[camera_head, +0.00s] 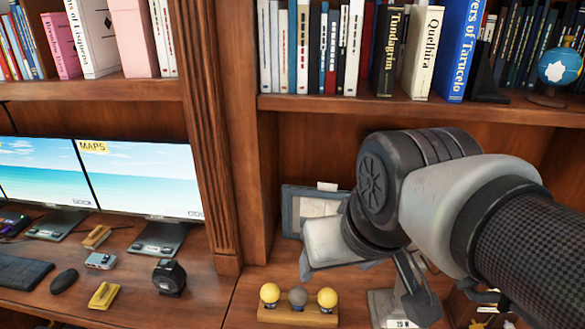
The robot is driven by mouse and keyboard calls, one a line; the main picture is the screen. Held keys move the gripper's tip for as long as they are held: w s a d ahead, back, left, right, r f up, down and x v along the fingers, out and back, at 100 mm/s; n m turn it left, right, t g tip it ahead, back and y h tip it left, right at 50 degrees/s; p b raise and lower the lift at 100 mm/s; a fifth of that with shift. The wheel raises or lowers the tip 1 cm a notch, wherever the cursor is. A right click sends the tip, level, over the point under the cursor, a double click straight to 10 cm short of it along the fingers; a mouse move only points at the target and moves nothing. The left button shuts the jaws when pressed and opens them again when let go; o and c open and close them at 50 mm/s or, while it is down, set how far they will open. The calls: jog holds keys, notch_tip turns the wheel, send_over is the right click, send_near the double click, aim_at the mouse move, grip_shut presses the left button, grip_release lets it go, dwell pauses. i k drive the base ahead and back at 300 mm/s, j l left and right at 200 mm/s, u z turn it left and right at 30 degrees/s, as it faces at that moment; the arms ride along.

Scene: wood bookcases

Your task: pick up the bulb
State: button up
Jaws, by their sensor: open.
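My gripper (420,295) reaches down from the right over the lower shelf, its jaws open. Its dark fingers are partly hidden by my wrist. A pale grey-white box-like thing with printing that seems to read "25 W" (384,308) stands just below and left of the fingers; it may be the bulb or its pack. The fingers overlap it in the picture, and I cannot tell whether they touch it.
A framed picture (297,208) leans at the back behind my arm. A wooden upright (200,130) divides this bay from a desk with monitors (145,180). The shelf of books (385,105) is above my arm. Small yellow things lie at lower right.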

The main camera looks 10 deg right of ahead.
aim_at(269, 292)
jog(key=k, duration=0.45)
jog(key=z, duration=0.45)
jog(key=k+z, duration=0.15)
jog(key=z, duration=0.25)
jog(key=l+z, duration=0.1)
jog(key=z, duration=0.35)
jog(key=j+z, duration=0.35)
jog(key=j, duration=0.55)
jog(key=k+j, duration=0.1)
jog(key=j, duration=0.7)
